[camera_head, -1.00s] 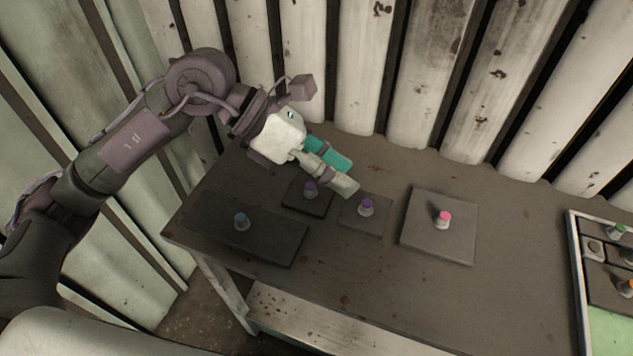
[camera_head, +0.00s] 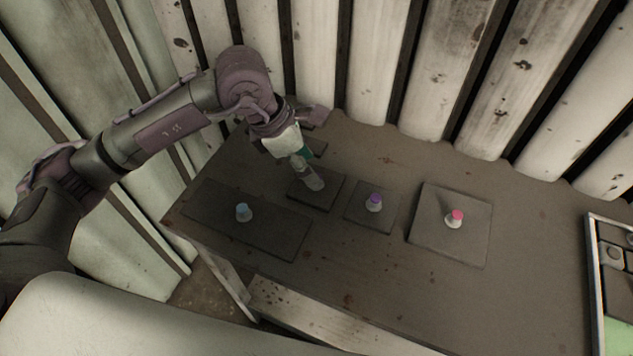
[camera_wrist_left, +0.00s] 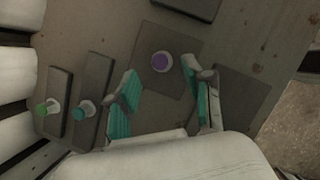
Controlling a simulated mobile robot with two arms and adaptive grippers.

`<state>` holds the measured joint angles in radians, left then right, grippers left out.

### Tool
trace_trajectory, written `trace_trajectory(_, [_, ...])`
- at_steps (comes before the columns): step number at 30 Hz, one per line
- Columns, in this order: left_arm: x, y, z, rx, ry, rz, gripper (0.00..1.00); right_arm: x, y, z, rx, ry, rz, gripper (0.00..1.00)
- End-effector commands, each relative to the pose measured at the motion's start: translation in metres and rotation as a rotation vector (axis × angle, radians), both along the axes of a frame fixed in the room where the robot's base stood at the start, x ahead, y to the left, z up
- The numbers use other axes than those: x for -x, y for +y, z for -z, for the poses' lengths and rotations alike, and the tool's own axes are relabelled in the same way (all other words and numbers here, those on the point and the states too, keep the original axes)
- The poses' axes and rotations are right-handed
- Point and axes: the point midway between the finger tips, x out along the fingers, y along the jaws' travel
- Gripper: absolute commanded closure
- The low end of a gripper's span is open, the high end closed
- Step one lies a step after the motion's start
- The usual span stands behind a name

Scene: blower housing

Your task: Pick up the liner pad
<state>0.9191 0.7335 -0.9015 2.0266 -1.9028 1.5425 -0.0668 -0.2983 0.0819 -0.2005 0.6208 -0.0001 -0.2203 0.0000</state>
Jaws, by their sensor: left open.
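Several flat dark pads with coloured knobs lie on the table; which one is the liner pad I cannot tell. My left gripper (camera_head: 309,178) is open and empty over a small square pad (camera_head: 328,198), whose knob it hides in the head view. In the left wrist view that pad (camera_wrist_left: 182,43) shows its purple knob (camera_wrist_left: 160,62) framed between the open teal-lined fingers (camera_wrist_left: 160,80). I see no contact. Another pad with a purple knob (camera_head: 374,203) is just to the right in the head view. My right gripper is not in view.
A long pad with a blue knob (camera_head: 243,212) lies left, and a larger square pad with a pink knob (camera_head: 455,219) right. In the wrist view, green-knobbed (camera_wrist_left: 52,107) and teal-knobbed (camera_wrist_left: 85,109) pads lie left. A tray (camera_head: 594,285) stands far right. Corrugated walls border the table (camera_head: 420,300).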

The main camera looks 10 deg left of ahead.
Motion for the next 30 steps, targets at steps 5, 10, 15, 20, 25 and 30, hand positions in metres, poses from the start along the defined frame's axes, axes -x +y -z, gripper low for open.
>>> trace_trajectory(5, [-0.003,-0.009,0.025,0.000,0.006,0.000,0.49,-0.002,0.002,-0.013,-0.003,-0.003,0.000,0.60])
trace_trajectory(10, [-0.006,-0.014,0.041,0.000,0.002,0.000,0.49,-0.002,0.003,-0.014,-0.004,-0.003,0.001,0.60])
trace_trajectory(15, [-0.006,-0.014,0.042,0.001,0.001,-0.001,0.49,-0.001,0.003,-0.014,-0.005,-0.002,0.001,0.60])
trace_trajectory(20, [-0.006,-0.014,0.042,0.001,0.001,-0.001,0.66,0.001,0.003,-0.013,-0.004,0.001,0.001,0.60])
trace_trajectory(25, [-0.006,-0.014,0.042,0.001,0.001,-0.001,0.94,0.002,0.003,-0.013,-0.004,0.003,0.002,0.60])
trace_trajectory(30, [-0.006,-0.014,0.042,0.001,0.000,-0.001,1.00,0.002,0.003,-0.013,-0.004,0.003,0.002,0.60])
